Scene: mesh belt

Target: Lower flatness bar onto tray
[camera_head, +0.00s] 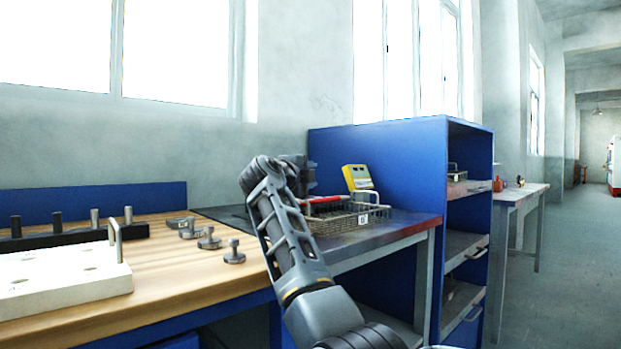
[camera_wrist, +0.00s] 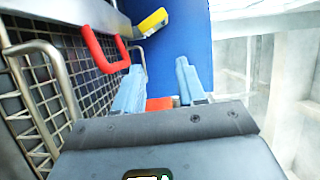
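A wire-mesh tray (camera_head: 340,222) stands on the dark end of the bench; its mesh fills the left of the wrist view (camera_wrist: 36,88). A red handle (camera_head: 322,199) shows over the tray. In the wrist view this red handle (camera_wrist: 92,48) is U-shaped and sits beside a grey bar (camera_wrist: 75,11), which looks like the flatness bar. I cannot tell whether the bar touches the tray. My gripper (camera_wrist: 160,82) has its two pale blue fingers apart with a gap between them. It is to the right of the red handle in the wrist view and not around it. My arm hides its fingertips in the head view.
A yellow device (camera_head: 358,178) stands behind the tray, near a blue cabinet (camera_head: 390,165). Small metal weights (camera_head: 208,240) and a white block with a handle (camera_head: 65,278) stand on the wooden bench at left. An orange-red patch (camera_wrist: 160,103) shows between the fingers.

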